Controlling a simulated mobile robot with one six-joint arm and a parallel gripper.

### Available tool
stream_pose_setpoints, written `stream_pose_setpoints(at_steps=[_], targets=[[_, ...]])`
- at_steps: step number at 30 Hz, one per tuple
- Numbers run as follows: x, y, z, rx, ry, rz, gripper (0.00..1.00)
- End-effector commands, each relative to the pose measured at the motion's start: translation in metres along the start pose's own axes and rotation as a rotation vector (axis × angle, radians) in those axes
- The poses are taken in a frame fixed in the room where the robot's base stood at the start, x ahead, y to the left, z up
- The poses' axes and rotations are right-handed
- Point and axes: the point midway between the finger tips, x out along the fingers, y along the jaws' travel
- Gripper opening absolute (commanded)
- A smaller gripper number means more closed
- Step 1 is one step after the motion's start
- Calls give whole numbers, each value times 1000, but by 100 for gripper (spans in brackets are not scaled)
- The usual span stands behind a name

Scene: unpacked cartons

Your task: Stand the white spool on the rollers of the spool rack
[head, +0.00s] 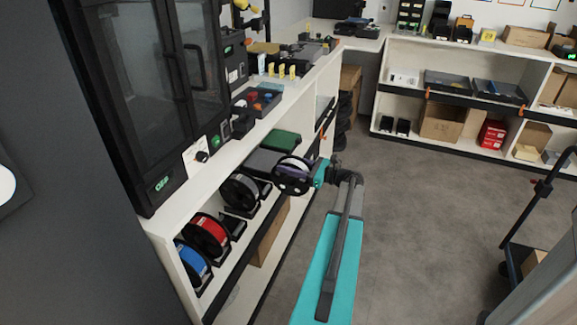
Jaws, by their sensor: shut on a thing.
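My gripper (321,173) is at the end of my teal arm, beside the open shelf under the counter. It is shut on the white spool (291,163), a dark-flanged reel with white winding showing at its top. The spool is held upright at the shelf's front, right of the racked spools; whether it touches anything there I cannot tell. The spool rack (237,225) is a row of low black stands on the shelf.
A green-topped box (281,139) and a dark grey case (262,162) lie just behind the held spool. The counter above carries a dark glass-doored cabinet (140,90) and a parts tray (258,101). The floor (425,220) to the right is clear up to a trolley (525,225).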

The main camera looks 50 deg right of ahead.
Motion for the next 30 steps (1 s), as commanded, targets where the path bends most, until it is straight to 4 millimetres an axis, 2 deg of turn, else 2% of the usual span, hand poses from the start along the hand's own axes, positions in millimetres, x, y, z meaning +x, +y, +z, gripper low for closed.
stream_pose_setpoints(at_steps=[8, 30], targets=[[12, 0, 0, -1, -2, 1, 0], [63, 0, -2, 0, -3, 1, 0]])
